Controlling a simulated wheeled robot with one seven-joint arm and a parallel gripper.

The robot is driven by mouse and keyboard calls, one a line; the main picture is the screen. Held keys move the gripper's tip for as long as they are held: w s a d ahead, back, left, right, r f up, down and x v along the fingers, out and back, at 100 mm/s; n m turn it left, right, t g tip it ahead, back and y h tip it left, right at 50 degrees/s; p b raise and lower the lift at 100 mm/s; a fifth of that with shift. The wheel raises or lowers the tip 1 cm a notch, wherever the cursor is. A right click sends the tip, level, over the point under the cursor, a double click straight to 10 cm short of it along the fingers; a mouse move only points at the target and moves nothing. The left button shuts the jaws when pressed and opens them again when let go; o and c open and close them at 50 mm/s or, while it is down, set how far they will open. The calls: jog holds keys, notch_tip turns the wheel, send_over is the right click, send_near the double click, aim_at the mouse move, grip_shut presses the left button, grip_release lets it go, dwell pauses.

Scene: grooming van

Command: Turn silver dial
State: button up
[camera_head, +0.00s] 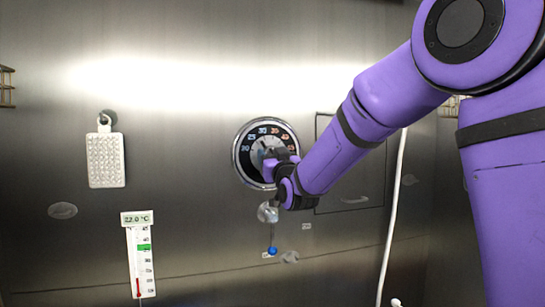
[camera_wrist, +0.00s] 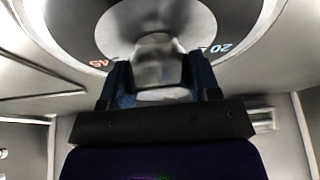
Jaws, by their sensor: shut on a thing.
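The silver dial (camera_head: 248,166) is a round gauge-like control on the steel wall, with a silver rim, a black face and white and orange numbers. In the wrist view its face (camera_wrist: 70,25) fills the top, with a silver knob (camera_wrist: 157,62) at its middle. My gripper (camera_head: 270,163) is at the dial's centre in the head view and hides part of the face. In the wrist view my gripper (camera_wrist: 159,80) has one finger on each side of the knob and is shut on it.
A thermometer (camera_head: 141,262) reading 22.0 °C hangs below left. A white perforated panel (camera_head: 105,160) hangs at left. A small lever with a blue tip (camera_head: 272,251) is below the dial. A white hose (camera_head: 392,220) hangs at right.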

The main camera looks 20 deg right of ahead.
jog(key=m+h, duration=0.1)
jog(key=m, duration=0.1)
jog(key=m+h, duration=0.1)
jog(key=m, duration=0.2)
jog(key=shift+h, duration=0.4)
jog(key=o, duration=0.9)
jog(key=v, duration=1.1)
jog(key=shift+r, duration=0.1)
